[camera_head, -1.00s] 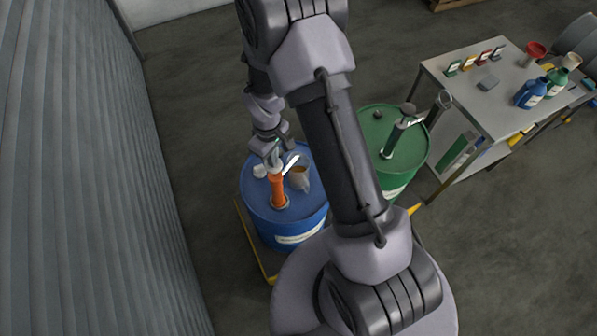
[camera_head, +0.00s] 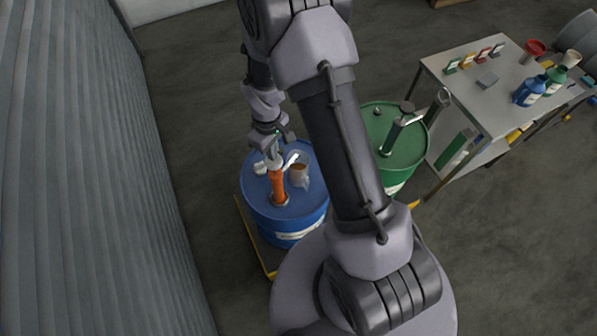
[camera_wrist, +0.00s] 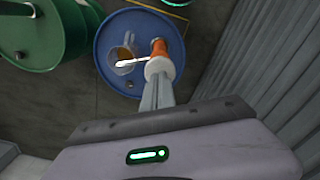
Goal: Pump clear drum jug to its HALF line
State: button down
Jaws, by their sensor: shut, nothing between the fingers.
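An orange hand pump (camera_head: 278,184) with a pale top stands on the blue drum (camera_head: 262,204); it also shows in the wrist view (camera_wrist: 158,48). A pale spout juts from the pump toward a clear jug (camera_head: 299,173) on the drum lid. The jug (camera_wrist: 124,62) holds some amber liquid; its HALF line is too small to make out. My gripper (camera_head: 273,158) is shut and empty, right at the top of the orange pump. In the wrist view its fingers (camera_wrist: 157,92) point at the pump's pale top and overlap it; I cannot tell whether they touch.
A green drum (camera_head: 410,150) with a dark pump (camera_head: 392,135) stands to the right. A metal table (camera_head: 500,105) holds blue and green jugs, a red funnel and small coloured cards. A corrugated wall (camera_head: 90,180) runs along the left.

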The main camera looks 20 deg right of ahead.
jog(key=shift+f+b, duration=0.9)
jog(key=shift+f, duration=0.2)
jog(key=shift+r+p, duration=0.85)
jog(key=shift+r, duration=0.4)
notch_tip(320, 180, up, 5)
jog(key=p, duration=0.3)
